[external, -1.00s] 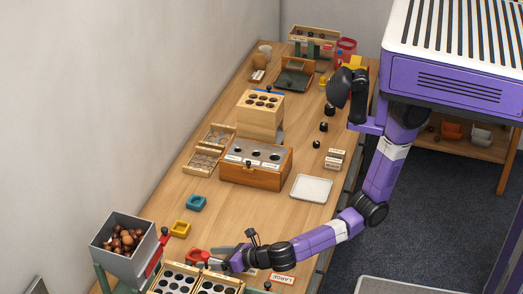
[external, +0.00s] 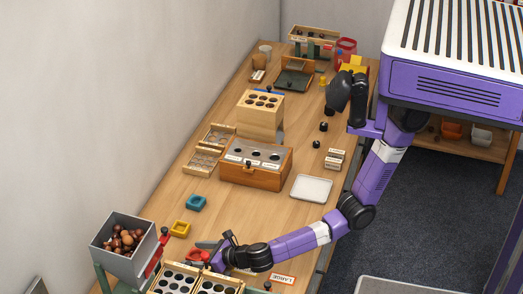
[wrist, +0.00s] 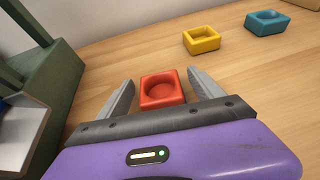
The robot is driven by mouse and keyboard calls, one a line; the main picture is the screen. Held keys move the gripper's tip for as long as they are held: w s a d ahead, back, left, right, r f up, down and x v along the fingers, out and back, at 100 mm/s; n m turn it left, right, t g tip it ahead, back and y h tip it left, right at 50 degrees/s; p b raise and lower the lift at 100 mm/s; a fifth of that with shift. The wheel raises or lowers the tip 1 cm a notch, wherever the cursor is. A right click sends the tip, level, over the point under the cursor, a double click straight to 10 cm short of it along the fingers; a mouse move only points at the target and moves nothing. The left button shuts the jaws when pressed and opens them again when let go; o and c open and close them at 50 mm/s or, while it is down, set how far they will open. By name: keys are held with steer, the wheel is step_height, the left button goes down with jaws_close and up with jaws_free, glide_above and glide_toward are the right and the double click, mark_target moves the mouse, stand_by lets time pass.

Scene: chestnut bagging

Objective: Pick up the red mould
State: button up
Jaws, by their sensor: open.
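The red mould (wrist: 162,89) is a small square block with a round hollow, lying on the wooden table. In the wrist view it sits between the two grey fingers of my gripper (wrist: 162,95), with a gap visible on each side. My gripper is open and holds nothing. In the external view the red mould (external: 197,256) shows near the fingertips of my gripper (external: 207,252), partly hidden by them. A yellow mould (wrist: 201,40) and a blue mould (wrist: 267,22) lie farther back on the table.
A grey hopper of chestnuts (external: 143,260) on green supports stands left of my gripper. A wooden tray with round holes (external: 172,283) lies close by in front. A LARGE label (external: 283,279) lies to the right. Bare table lies around the yellow and blue moulds.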

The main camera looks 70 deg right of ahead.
steer(key=c, duration=1.4)
steer(key=shift+c, duration=0.5)
steer(key=shift+r, duration=0.15)
